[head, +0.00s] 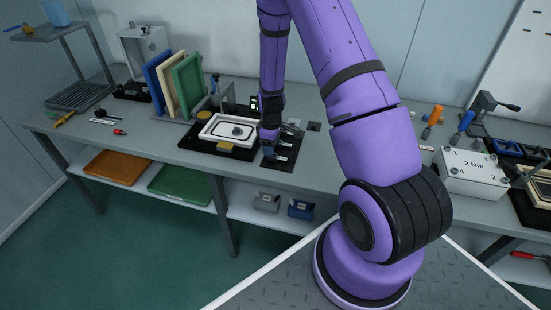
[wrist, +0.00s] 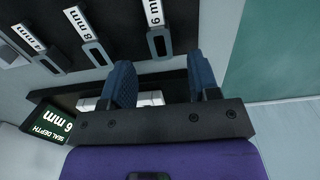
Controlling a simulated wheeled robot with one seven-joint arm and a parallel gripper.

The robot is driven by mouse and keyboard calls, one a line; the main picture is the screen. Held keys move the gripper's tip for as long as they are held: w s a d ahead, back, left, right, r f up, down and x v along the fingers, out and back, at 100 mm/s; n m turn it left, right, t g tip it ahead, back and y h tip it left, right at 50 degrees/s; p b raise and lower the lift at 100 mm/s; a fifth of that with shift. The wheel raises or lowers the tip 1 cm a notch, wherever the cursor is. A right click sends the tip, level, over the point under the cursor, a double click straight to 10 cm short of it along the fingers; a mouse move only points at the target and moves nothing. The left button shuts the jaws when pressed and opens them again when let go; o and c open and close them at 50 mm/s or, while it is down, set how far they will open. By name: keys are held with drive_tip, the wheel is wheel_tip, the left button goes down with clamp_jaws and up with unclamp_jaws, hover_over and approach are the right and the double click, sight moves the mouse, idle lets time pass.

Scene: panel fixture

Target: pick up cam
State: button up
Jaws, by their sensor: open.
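Small dark pieces with grey, bar-like tops lie beside white millimetre labels on a black board (wrist: 115,20); one piece (wrist: 160,42) is just beyond and between my fingers, another (wrist: 97,50) is to its left. Any of these may be the cam; I cannot tell which. My gripper (wrist: 160,66) has its two blue fingers spread apart with nothing between the tips. In the head view my gripper (head: 269,148) is low over the left edge of the same black board (head: 281,166), partly covering its pieces.
A green display (wrist: 47,124) reads seal depth, 6 mm. A white 2 Nm box (head: 470,172) is at right.

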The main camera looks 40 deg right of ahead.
sight(277, 158)
drive_tip(key=shift+f, duration=2)
drive_tip(key=c, duration=1)
drive_tip(key=shift+r, duration=0.1)
